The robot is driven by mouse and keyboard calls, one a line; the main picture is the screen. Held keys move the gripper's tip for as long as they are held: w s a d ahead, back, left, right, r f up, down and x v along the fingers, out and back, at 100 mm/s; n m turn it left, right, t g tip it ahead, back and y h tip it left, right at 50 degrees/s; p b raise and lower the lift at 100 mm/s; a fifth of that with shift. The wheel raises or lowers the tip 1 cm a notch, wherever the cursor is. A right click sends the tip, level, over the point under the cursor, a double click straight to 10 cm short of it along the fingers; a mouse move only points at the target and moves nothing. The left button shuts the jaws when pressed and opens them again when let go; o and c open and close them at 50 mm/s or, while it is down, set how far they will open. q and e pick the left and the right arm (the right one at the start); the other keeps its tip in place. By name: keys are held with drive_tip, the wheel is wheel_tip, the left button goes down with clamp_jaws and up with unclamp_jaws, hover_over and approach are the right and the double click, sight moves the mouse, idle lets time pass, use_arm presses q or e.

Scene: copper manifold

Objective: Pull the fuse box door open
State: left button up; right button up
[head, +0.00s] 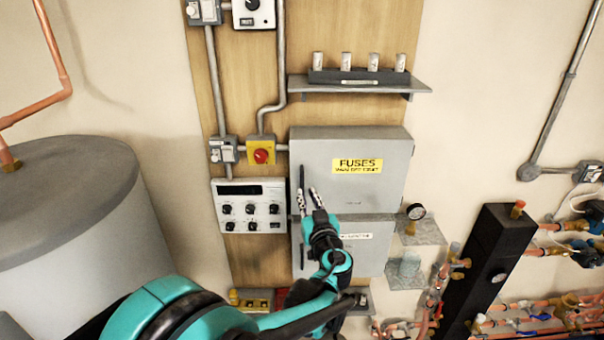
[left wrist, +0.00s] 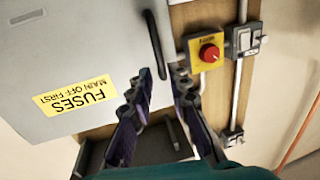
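The fuse box door (head: 385,150) is a grey panel with a yellow FUSES label (head: 357,166), and looks shut. Its dark vertical bar handle (head: 301,172) is near the door's left edge. The door (left wrist: 60,50) appears upside down in the left wrist view, with the black handle (left wrist: 154,42) on its right side. My left gripper (head: 307,191) is open in front of the handle. In the left wrist view its fingertips (left wrist: 161,72) lie on either side of the handle's end; I cannot tell whether they reach around it. My right gripper is not in view.
A yellow switch with a red knob (head: 261,153) and a dial panel (head: 250,208) are left of the box. A shelf with several fuses (head: 357,84) is above. A lower grey cover (head: 365,255) is below.

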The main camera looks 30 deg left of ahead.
sight(302, 184)
use_arm(q)
drive_tip(key=x, duration=0.7)
drive_tip(key=shift+w+f+p, duration=0.15)
drive_tip(key=shift+p, duration=0.2)
clamp_jaws()
